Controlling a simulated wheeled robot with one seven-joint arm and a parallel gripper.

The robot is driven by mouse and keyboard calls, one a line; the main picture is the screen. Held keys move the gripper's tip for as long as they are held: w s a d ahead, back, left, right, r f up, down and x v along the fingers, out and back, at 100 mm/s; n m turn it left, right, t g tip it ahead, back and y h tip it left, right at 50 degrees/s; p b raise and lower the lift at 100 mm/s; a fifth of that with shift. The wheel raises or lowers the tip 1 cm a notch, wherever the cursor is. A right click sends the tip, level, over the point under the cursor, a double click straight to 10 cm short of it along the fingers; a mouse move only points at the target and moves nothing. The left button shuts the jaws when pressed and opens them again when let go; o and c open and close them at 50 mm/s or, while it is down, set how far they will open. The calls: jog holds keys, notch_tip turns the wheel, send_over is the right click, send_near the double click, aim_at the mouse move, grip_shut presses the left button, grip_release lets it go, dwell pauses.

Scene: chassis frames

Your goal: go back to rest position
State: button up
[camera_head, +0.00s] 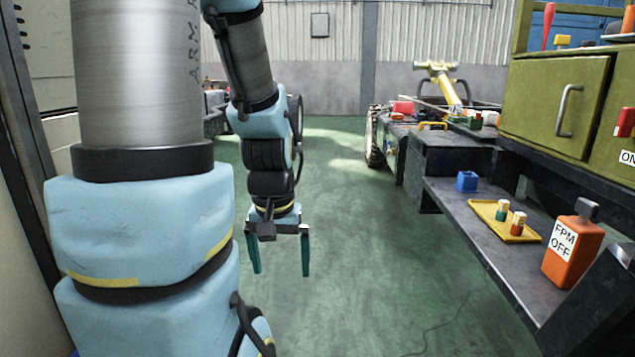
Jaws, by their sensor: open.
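My gripper (279,255) hangs straight down over the green floor in the left middle of the head view. Its two green fingers are spread wide apart, and nothing is between them. My arm is bent, with the upper links at the left and the wrist below. The gripper is clear of the dark shelf at the right and touches nothing that I can see.
A dark shelf (463,225) at the right holds a blue box (467,181), a yellow tray (482,211) with two small cylinders, and an orange container (572,252) labelled "FPM OFF". A green cabinet (545,95) stands above. The floor (375,260) between is clear.

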notch_tip(320, 180, up, 29)
jog(key=p, duration=2.7)
jog(key=shift+w, duration=0.2)
